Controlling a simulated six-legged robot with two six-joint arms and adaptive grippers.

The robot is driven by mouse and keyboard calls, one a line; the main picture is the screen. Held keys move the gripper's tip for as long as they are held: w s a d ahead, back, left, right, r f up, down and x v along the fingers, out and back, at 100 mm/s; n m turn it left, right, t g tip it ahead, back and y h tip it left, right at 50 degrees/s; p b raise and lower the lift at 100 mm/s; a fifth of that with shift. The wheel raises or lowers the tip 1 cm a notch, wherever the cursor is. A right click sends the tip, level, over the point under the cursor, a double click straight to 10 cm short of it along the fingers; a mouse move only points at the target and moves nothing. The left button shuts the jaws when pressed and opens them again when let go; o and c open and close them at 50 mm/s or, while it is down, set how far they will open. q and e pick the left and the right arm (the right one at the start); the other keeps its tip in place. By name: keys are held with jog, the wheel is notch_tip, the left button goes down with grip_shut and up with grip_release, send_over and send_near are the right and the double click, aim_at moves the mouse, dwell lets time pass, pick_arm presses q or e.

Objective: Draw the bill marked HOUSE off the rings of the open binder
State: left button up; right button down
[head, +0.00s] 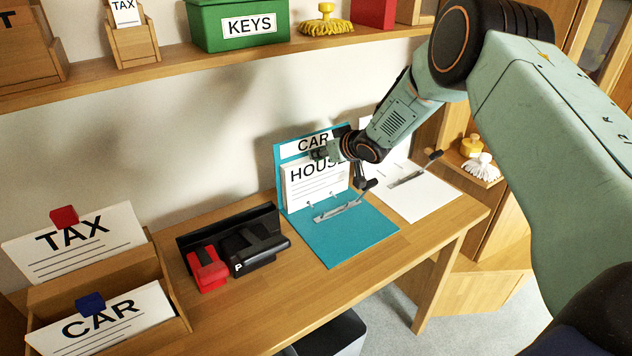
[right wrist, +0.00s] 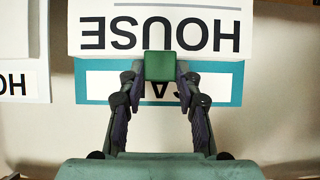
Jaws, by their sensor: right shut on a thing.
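The white HOUSE bill (head: 314,186) stands upright against the raised back of the open teal binder (head: 350,242), whose strip reads CAR. Its lower edge is at the small rings (head: 335,197); I cannot tell whether they pass through it. In the right wrist view the bill (right wrist: 160,12) appears upside down, with a green tab (right wrist: 160,66) at its edge. My right gripper (head: 325,153) is shut on that tab, reaching in from the right; its fingertips (right wrist: 160,70) hold both sides. My left gripper is not in view.
A white binder (head: 425,198) lies open to the right. A black holder (head: 228,228) with red and black punches stands to the left. Wooden trays hold TAX (head: 80,240) and CAR (head: 105,322) bills. A shelf (head: 180,72) runs above, carrying a green KEYS box (head: 212,28).

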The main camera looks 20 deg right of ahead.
jog(key=shift+r+p, duration=0.1)
jog(key=shift+p, duration=0.2)
dwell(0.5)
jog(key=shift+s+d+p, duration=0.2)
jog(key=shift+s+p, duration=0.4)
jog(key=shift+s, duration=0.6)
dwell(1.4)
jog(key=shift+s+d+p, duration=0.15)
jog(key=shift+s+p, duration=0.7)
jog(key=shift+s, duration=0.35)
dwell(1.2)
notch_tip(320, 180, up, 11)
jog(key=p, duration=0.9)
dwell(0.6)
